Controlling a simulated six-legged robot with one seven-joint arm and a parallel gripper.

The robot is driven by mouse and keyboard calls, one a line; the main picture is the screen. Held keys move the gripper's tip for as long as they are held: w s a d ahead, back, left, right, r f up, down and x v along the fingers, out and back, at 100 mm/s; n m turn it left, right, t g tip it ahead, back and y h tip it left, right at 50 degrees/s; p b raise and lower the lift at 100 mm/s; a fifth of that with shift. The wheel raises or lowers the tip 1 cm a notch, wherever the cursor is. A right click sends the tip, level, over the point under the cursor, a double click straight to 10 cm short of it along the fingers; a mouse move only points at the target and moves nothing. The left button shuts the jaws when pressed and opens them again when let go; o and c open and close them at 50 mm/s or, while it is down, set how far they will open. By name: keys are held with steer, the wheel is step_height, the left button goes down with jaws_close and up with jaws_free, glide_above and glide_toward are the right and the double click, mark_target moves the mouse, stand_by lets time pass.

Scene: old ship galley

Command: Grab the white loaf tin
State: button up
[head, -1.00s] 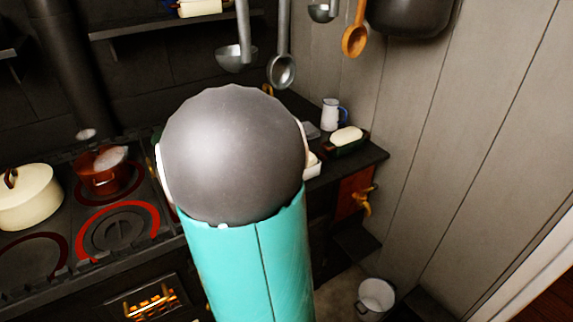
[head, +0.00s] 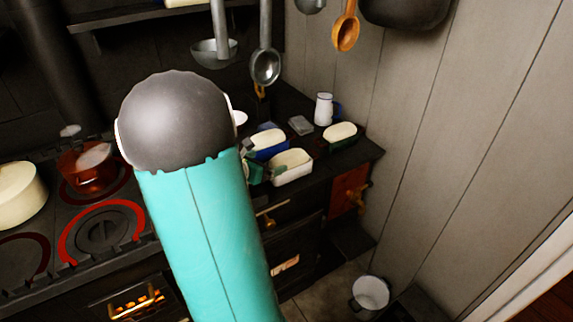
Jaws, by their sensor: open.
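The white loaf tin (head: 294,178), with pale dough in it, sits on the dark counter right of the stove. It is just right of my arm, near the counter's front edge. A blue tin (head: 270,153) with pale contents stands close behind it. A dark green tin (head: 341,144), also with pale contents, is to its right and farther back. My teal arm with its grey rounded joint fills the middle left.
Pots, including a red one (head: 88,168), stand on the stove at left. A white-and-blue jug (head: 324,109) and a small grey block (head: 301,125) are at the back. Ladles (head: 266,66) hang above. A white bucket (head: 370,293) stands on the floor.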

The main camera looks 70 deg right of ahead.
mark_target(286, 157)
steer(key=x, duration=1)
steer(key=shift+s+d, duration=0.1)
steer(key=shift+s, duration=0.1)
steer(key=shift+f, duration=0.1)
steer(key=c, duration=2)
